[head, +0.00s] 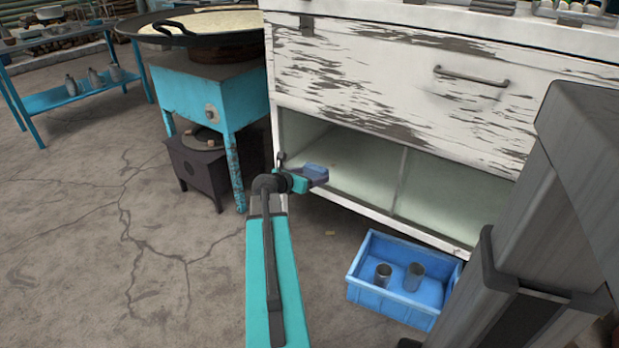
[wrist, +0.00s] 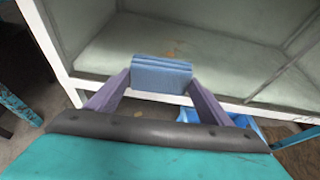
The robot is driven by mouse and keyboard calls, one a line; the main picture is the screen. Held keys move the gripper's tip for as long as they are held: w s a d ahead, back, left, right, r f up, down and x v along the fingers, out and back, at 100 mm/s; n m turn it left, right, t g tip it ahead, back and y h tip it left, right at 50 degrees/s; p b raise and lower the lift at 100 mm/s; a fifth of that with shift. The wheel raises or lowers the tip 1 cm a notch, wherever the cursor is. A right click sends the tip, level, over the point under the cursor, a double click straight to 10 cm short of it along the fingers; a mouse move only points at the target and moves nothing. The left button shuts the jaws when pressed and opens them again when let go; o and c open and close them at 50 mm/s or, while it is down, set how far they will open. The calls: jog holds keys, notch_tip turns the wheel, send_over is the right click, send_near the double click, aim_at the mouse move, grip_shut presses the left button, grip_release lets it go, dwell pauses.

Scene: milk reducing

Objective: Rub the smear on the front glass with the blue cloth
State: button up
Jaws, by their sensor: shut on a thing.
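My gripper (head: 316,175) is shut on the folded blue cloth (wrist: 162,74), which sits between the two purple fingertips (wrist: 161,86) in the wrist view. In the head view the cloth and fingers blend into one small blue-purple shape in front of the left front glass (head: 350,145) of the white cabinet. The glass also shows in the wrist view (wrist: 110,50). A faint brownish smear (wrist: 172,47) shows just above the cloth, and the cloth may hide part of it. I cannot tell whether the cloth touches the glass.
The white cabinet (head: 400,75) has a drawer handle above the glass and a frame post between the panes. A blue crate (head: 395,303) with two metal cups stands on the floor at right. A turquoise stove stand (head: 200,95) is at left. Cracked floor (head: 110,230) is clear at left.

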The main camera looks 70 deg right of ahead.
aim_at(319, 168)
jog(key=shift+s+d+b, duration=0.1)
jog(key=shift+s+d, duration=0.15)
jog(key=shift+d, duration=0.55)
jog(key=shift+s+d+b, duration=0.15)
jog(key=shift+s+d, duration=0.05)
jog(key=shift+d, duration=0.65)
jog(key=shift+s+d+b, duration=0.1)
jog(key=shift+s+d, duration=0.15)
jog(key=shift+d, duration=0.55)
jog(key=shift+s+d+p, duration=0.2)
jog(key=shift+d+p, duration=0.35)
jog(key=shift+d, duration=0.4)
jog(key=s+p, duration=0.1)
jog(key=s, duration=0.1)
jog(key=s+a, duration=0.1)
jog(key=s, duration=0.1)
jog(key=shift+a+p, duration=0.1)
jog(key=shift+p, duration=0.25)
jog(key=shift+d+p, duration=0.2)
jog(key=shift+p, duration=0.15)
jog(key=shift+w, duration=0.1)
dwell(0.3)
jog(key=w, duration=0.2)
jog(key=w+p, duration=0.1)
jog(key=shift+w+d, duration=0.4)
